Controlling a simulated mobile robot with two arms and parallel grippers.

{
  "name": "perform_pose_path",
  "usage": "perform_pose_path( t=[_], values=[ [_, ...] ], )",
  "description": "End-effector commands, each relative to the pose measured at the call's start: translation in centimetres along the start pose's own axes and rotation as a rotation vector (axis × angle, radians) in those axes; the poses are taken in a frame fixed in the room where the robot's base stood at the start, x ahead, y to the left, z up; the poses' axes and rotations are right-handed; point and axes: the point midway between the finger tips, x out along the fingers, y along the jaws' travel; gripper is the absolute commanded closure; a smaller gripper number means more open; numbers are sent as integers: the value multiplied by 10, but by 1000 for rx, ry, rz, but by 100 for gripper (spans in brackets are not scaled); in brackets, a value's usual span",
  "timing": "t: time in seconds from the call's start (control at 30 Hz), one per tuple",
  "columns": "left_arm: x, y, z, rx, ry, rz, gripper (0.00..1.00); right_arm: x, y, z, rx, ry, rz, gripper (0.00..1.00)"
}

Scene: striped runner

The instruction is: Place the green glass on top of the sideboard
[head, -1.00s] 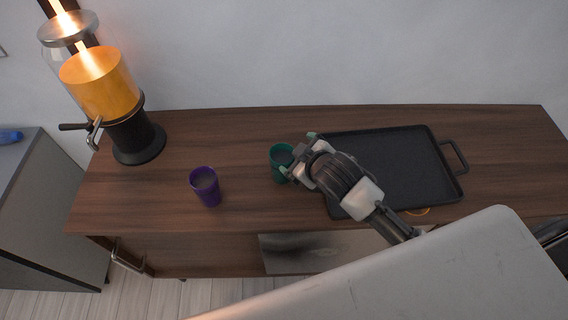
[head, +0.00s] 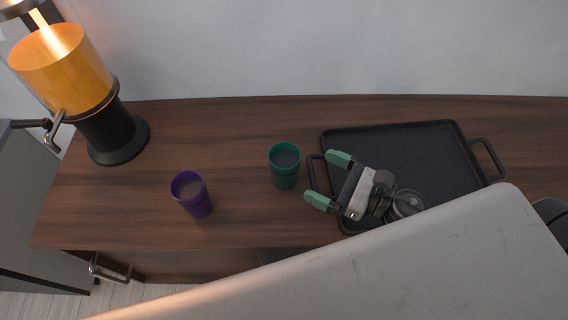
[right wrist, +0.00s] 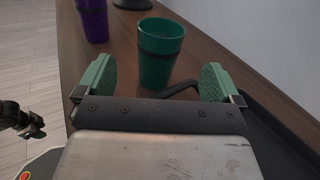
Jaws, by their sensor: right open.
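The green glass (head: 284,166) stands upright on the wooden top of the sideboard (head: 235,125), just left of a black tray. In the right wrist view the green glass (right wrist: 159,52) stands ahead of the fingers, roughly midway between them. My right gripper (head: 328,177) is open and empty over the tray's left edge, to the right of the glass and apart from it. Its two green-padded fingers also show in the right wrist view (right wrist: 157,82).
A purple glass (head: 191,194) stands left of the green glass. A black tray (head: 440,140) with handles lies on the right. An orange drink dispenser (head: 75,80) stands at the back left. The sideboard top behind the glasses is clear.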

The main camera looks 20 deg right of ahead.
Motion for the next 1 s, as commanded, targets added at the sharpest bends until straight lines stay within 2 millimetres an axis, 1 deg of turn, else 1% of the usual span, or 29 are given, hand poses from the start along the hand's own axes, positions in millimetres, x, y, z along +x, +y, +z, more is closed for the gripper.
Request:
perform_pose_path(
  t=[0.03, 0.1, 0.2, 0.27, 0.37, 0.6, 0.7, 0.8, 0.97, 1.0],
  values=[
    [-10, 2, 12, 0, -19, 3, 57, 10, -1, 6, -2, -3, 0, 4],
    [-16, 5, 28, 0, -44, 7, 57, 20, -1, 6, 1, -4, -2, 4],
    [-21, 7, 42, 0, -69, 9, 57, 32, -1, 5, 3, -4, -3, 4],
    [-22, 7, 45, 0, -73, 10, 57, 36, -1, 4, 4, -2, -3, 4],
    [-25, 7, 41, 0, -68, 9, 57, 43, -1, 4, 3, -3, -3, 4],
    [-39, 3, 14, 0, -28, 5, 57, 80, -2, 6, 6, -5, -5, 4],
    [-42, 3, 12, 1, -24, 5, 57, 89, -1, 4, 5, -3, -4, 4],
    [-42, 3, 13, 1, -26, 5, 57, 92, -1, 2, 5, -2, -3, 4],
    [-41, 3, 18, 1, -34, 5, 57, 92, -1, 2, 5, -2, -3, 4],
    [-41, 4, 19, 1, -36, 6, 57, 92, -1, 2, 5, -2, -3, 7]
  ],
)
